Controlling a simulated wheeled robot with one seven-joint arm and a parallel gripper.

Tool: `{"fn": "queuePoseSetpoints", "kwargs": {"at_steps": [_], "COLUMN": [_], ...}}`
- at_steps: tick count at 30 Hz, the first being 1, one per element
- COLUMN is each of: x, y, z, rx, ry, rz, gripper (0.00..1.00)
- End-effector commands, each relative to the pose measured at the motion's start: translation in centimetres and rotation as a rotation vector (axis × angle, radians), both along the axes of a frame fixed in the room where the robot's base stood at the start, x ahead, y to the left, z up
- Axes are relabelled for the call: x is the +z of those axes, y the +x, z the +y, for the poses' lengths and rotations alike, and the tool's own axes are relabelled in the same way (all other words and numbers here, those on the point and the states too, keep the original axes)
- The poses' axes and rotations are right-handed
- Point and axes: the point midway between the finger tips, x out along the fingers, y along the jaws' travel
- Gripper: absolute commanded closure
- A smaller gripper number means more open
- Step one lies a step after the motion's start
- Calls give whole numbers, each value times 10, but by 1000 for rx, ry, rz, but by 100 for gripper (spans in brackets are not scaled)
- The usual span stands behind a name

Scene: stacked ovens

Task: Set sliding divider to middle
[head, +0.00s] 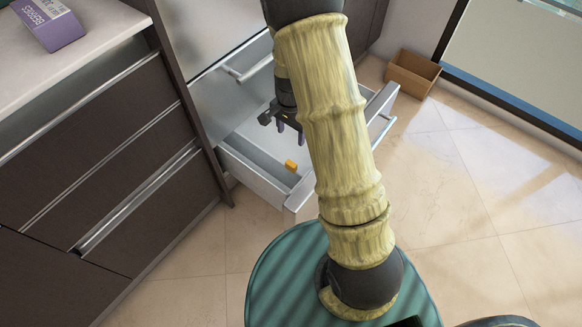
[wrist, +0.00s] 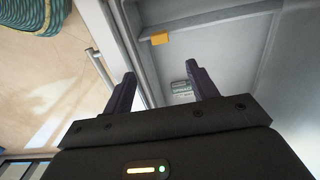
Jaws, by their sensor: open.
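The sliding divider (head: 262,161) is a thin grey panel inside an open drawer (head: 253,182). In the head view it stands close to the drawer's left wall and runs along it, with an orange tab (head: 291,165) at its near end. In the wrist view the divider (wrist: 220,25) crosses the top, and its orange tab (wrist: 158,39) sits near the drawer front. My gripper (head: 291,132) is open and empty, above the drawer to the right of the divider. In the wrist view the fingertips (wrist: 163,75) are apart and clear of the tab. My arm hides part of the drawer.
The drawer's bar handle (head: 384,131) runs along its front; it also shows in the wrist view (wrist: 101,72). A small label (wrist: 181,88) shows inside the drawer. Dark cabinets (head: 110,150) stand at left, with a purple box (head: 50,25) on the counter. A brown box (head: 412,74) sits on the floor.

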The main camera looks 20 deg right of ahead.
Motion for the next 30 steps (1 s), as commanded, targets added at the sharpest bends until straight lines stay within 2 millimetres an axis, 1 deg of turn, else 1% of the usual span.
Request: {"fn": "queuePoseSetpoints", "kwargs": {"at_steps": [7,11,14,20,30], "x": [-1,-11,-25,-61,-121], "y": [0,-1,-1,-1,-1], "z": [0,1,0,-4,-1], "rx": [2,4,2,-6,1], "ry": [0,0,0,0,0], "rz": [0,1,4,2,4], "gripper": [42,42,42,42,42]}}
